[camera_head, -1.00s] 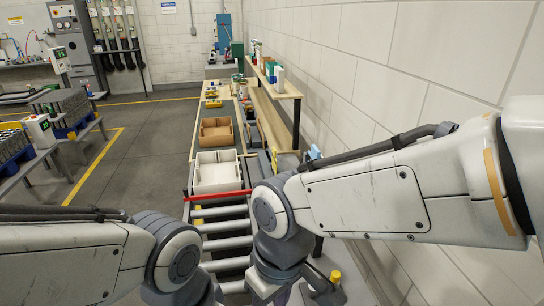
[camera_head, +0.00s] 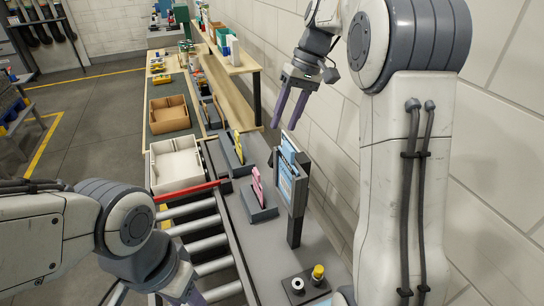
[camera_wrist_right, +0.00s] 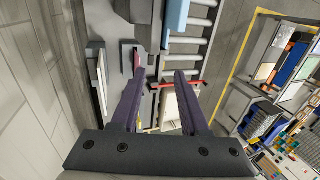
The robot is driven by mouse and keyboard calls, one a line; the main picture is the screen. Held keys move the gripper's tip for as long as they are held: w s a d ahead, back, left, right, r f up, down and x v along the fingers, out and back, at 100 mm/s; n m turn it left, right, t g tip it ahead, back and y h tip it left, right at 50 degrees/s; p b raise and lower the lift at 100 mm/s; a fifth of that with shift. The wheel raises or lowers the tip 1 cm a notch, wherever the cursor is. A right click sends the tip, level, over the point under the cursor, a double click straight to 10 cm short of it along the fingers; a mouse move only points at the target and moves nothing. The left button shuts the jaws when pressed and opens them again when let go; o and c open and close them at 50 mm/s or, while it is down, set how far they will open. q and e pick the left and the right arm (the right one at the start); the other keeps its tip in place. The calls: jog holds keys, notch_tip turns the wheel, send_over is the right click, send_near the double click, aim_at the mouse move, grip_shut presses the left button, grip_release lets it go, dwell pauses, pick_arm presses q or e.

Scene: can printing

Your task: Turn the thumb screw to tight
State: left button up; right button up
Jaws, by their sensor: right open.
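A yellow knob (camera_head: 318,272) stands up from a small dark block at the lower right of the head view, beside a pale ring with a dark centre (camera_head: 298,285). The knob looks like a thumb screw, but I cannot read any tight mark or its setting. My right gripper (camera_head: 283,126) is open and empty, raised well beyond the knob near the wall, fingers pointing down. Its two purple fingers stand apart in the right wrist view (camera_wrist_right: 160,65), with nothing between them. My left gripper (camera_head: 190,297) is partly cut off at the bottom edge, its jaws unclear.
An upright panel with blue-and-white sheets (camera_head: 290,175) stands on a post between my right gripper and the knob. A pink card in a grey holder (camera_head: 258,188) is beside it. A roller conveyor (camera_head: 195,226), white box (camera_head: 176,163) and cardboard box (camera_head: 169,114) lie left.

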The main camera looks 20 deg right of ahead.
jog(key=x, duration=0.3)
jog(key=d+x, duration=0.1)
jog(key=x, duration=0.2)
jog(key=w+p+x, duration=0.1)
jog(key=x, duration=0.2)
jog(key=shift+d+f, duration=0.1)
jog(key=shift+f, duration=1.15)
jog(key=shift+a, duration=0.2)
grip_shut()
